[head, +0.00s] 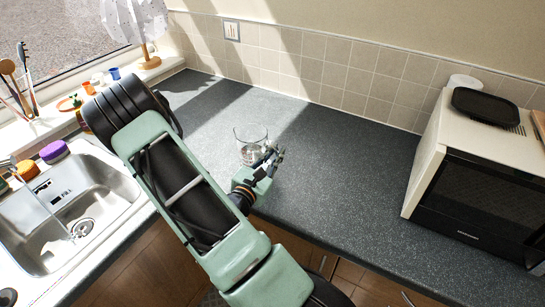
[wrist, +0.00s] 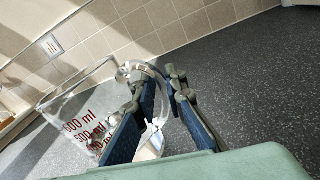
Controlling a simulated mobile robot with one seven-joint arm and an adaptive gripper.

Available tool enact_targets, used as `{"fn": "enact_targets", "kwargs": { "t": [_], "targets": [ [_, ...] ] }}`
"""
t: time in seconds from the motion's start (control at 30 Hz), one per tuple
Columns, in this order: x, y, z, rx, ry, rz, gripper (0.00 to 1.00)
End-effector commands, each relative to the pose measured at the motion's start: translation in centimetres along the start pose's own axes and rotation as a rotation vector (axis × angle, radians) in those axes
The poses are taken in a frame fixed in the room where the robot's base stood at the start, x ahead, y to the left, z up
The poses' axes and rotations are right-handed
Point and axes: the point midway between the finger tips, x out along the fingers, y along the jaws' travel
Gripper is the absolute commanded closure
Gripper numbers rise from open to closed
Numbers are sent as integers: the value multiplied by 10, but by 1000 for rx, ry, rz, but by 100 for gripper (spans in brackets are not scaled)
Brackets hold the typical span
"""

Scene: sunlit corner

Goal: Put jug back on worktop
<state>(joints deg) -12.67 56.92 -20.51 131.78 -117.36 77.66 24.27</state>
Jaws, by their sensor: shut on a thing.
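The jug (head: 249,143) is clear glass and shows over the dark speckled worktop (head: 335,150) in the head view. In the wrist view the jug (wrist: 75,112) has red millilitre markings and looks tilted with the camera. My gripper (head: 272,157) is at the jug's right side. In the wrist view my gripper (wrist: 156,82) has its fingers on either side of the clear curved handle and is shut on it. The jug's base is partly hidden by a finger, and I cannot tell whether it touches the worktop.
A sink (head: 75,208) lies at the left, with sponges (head: 53,151) by its rim. A microwave (head: 481,166) with a black tray (head: 486,106) on top stands at the right. A lamp (head: 136,25) stands on the sill. The worktop between jug and microwave is clear.

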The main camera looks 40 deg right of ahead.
Motion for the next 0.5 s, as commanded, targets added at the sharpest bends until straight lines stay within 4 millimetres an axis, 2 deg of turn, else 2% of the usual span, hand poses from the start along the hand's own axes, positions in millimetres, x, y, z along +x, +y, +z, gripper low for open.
{"fn": "enact_targets", "kwargs": {
  "t": [0.27, 0.3, 0.43, 0.5],
  "targets": [
    [1, 0, 1, 2, -5, -1, 100],
    [0, -1, -1, 0, 0, -1, 87],
    [0, 0, 0, 0, 0, 0, 72],
    [0, 0, 0, 0, 0, 0, 71]
  ]
}}
